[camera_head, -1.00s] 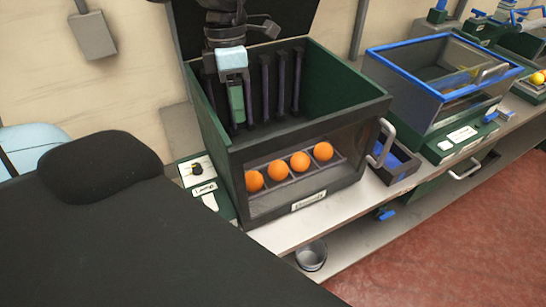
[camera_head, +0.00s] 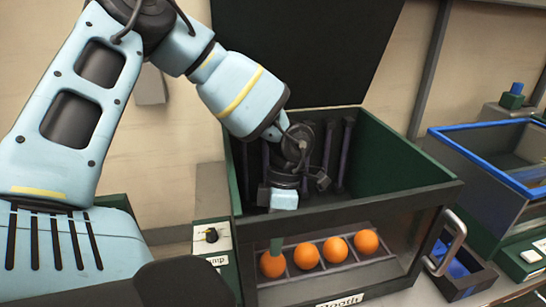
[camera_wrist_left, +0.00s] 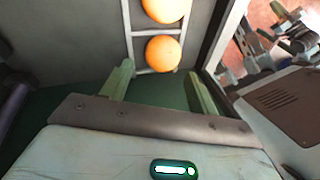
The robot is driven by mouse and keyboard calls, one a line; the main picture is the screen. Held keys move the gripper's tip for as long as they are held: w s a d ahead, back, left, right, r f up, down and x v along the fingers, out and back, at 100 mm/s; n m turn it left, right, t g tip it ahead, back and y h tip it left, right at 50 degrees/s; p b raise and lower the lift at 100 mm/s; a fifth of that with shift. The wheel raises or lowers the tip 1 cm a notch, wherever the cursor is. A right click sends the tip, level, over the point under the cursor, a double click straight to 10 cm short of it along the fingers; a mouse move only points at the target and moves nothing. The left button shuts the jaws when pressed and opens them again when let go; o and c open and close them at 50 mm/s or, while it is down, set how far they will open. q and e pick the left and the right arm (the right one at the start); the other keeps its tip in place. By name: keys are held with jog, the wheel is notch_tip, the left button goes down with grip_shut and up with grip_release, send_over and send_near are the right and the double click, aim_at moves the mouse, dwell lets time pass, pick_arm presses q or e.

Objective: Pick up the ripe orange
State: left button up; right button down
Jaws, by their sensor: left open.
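Several oranges lie in a row in a divided rack at the bottom of the booth, behind its clear front. The leftmost is one orange (camera_head: 272,264); to its right are a second (camera_head: 306,255), a third (camera_head: 335,250) and a fourth (camera_head: 366,241). All look alike in colour, so I cannot tell which is the ripe one. My left gripper (camera_head: 277,244) reaches down into the booth, just above the leftmost orange. In the left wrist view its green fingers (camera_wrist_left: 162,85) are apart and empty, with an orange (camera_wrist_left: 163,53) just beyond them and another (camera_wrist_left: 166,8) further up.
The booth (camera_head: 405,208) has dark green walls and an open top, with a raised dark lid (camera_head: 330,50) behind. A handle (camera_head: 452,242) sticks out at its right. A blue-rimmed clear bin (camera_head: 480,170) stands to the right. A small switch box (camera_head: 211,238) is at the left.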

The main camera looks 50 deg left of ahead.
pick_arm(q)
jog(key=shift+d+p+x, duration=0.1)
jog(key=shift+p+x, duration=0.2)
jog(key=shift+x, duration=1.05)
jog(key=shift+d+p+x, duration=0.15)
jog(key=shift+p+x, duration=0.1)
jog(key=shift+x, duration=1.05)
jog(key=c, duration=0.8)
jog(key=shift+r, duration=0.15)
